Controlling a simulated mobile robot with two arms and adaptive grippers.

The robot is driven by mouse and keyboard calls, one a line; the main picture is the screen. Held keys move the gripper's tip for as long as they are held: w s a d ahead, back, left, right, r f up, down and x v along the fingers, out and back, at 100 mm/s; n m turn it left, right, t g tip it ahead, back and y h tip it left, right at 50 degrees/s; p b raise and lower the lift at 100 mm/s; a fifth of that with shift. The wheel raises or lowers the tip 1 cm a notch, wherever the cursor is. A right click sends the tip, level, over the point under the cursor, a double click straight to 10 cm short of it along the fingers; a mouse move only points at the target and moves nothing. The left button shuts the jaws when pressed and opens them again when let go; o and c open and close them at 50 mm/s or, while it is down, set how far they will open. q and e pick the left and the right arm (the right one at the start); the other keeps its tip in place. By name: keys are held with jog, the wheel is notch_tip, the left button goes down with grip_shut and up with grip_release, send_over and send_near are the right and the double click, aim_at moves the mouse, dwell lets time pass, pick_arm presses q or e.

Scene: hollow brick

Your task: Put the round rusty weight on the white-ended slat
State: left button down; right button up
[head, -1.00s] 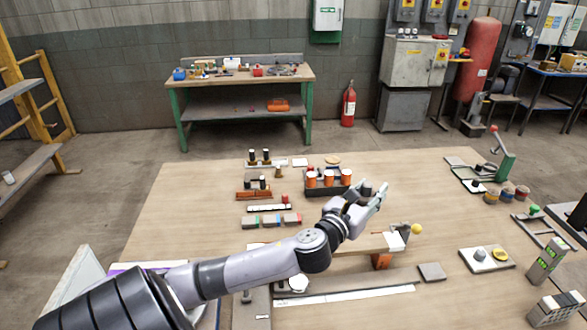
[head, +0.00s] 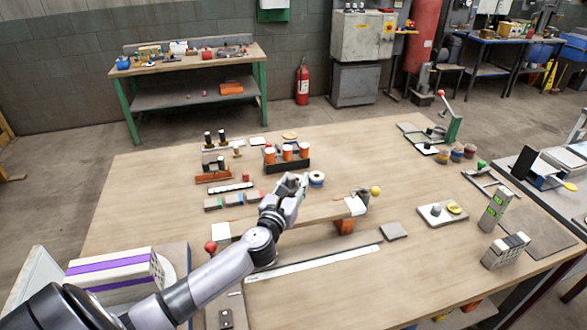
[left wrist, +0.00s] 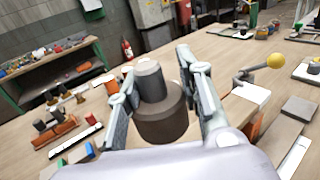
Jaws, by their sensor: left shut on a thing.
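The round rusty weight (left wrist: 161,117) is a brown cylinder with a grey knob on top. In the left wrist view it sits upright between the fingers of my left gripper (left wrist: 158,92), which is shut on it. In the head view my left gripper (head: 292,186) is left of the slat's right white end (head: 356,206), and its fingers largely hide the weight. I cannot tell its height above the table. The slat (head: 312,217) lies across the table, with an orange brick (head: 344,227) under its right part. The white end also shows in the left wrist view (left wrist: 250,94). My right gripper is out of view.
A yellow ball (head: 375,190) rises beside the white end, and a red ball (head: 210,247) is at the left.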

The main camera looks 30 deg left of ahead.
aim_at(294, 191)
pick_arm(q)
notch_tip(294, 191, down, 3)
jog(key=shift+w+f+b, duration=0.1)
jog(key=shift+b, duration=0.3)
jog(key=shift+f+b, duration=0.85)
jog(key=shift+f, duration=1.1)
jog(key=shift+f, duration=0.15)
jog(key=c, duration=1.1)
grip_release()
jog(key=shift+f, duration=0.1)
